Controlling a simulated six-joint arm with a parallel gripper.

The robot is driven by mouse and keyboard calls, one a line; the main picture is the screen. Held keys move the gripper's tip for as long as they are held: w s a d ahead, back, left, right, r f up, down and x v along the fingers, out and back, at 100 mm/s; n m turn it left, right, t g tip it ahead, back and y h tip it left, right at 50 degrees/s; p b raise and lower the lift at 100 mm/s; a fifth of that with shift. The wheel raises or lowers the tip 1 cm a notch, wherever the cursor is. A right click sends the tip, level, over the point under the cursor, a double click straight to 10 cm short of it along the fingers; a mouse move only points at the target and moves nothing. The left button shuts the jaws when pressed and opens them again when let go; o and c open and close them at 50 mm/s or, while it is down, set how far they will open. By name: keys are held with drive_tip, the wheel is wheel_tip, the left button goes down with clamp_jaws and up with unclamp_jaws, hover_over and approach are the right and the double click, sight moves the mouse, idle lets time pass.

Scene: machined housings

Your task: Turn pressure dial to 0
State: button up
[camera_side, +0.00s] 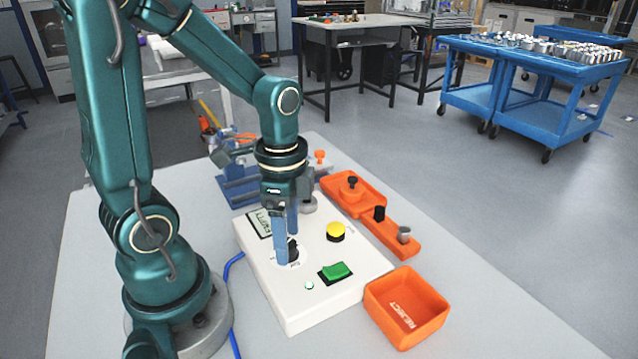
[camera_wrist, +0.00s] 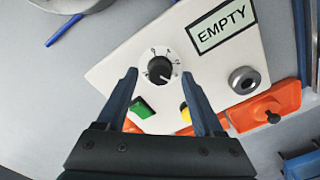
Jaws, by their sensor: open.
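The pressure dial (camera_side: 293,250) is a black knob on a white round scale on top of a white control box (camera_side: 290,305). In the wrist view the dial (camera_wrist: 160,70) shows whole, with a light pointer mark on the knob; the scale figures are too small to read surely. My gripper (camera_side: 286,250) points down at the dial with its blue fingers apart. In the wrist view the fingertips of my gripper (camera_wrist: 159,74) appear on either side of the knob, with gaps between. The near finger partly hides the dial in the side view.
The box also carries a yellow button (camera_side: 335,231), a green switch (camera_side: 336,271) and a sign reading EMPTY (camera_wrist: 222,25). An orange REJECT bin (camera_side: 405,305) and an orange fixture (camera_side: 352,195) stand to the right. A blue cable (camera_side: 232,265) runs on the left.

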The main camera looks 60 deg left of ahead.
sight(291, 244)
drive_tip(key=shift+r, duration=2.05)
drive_tip(key=shift+d, duration=0.1)
drive_tip(key=shift+w+d+r, duration=0.1)
drive_tip(key=shift+d+r, duration=0.05)
drive_tip(key=shift+r, duration=0.2)
drive_tip(key=s+d+r+n+t, duration=0.2)
drive_tip(key=d+r+n+t, duration=0.2)
drive_tip(key=n, duration=0.3)
drive_tip(key=shift+s+d+r+n+t, duration=0.3)
drive_tip(key=shift+n+t, duration=0.1)
drive_tip(key=shift+t, duration=0.4)
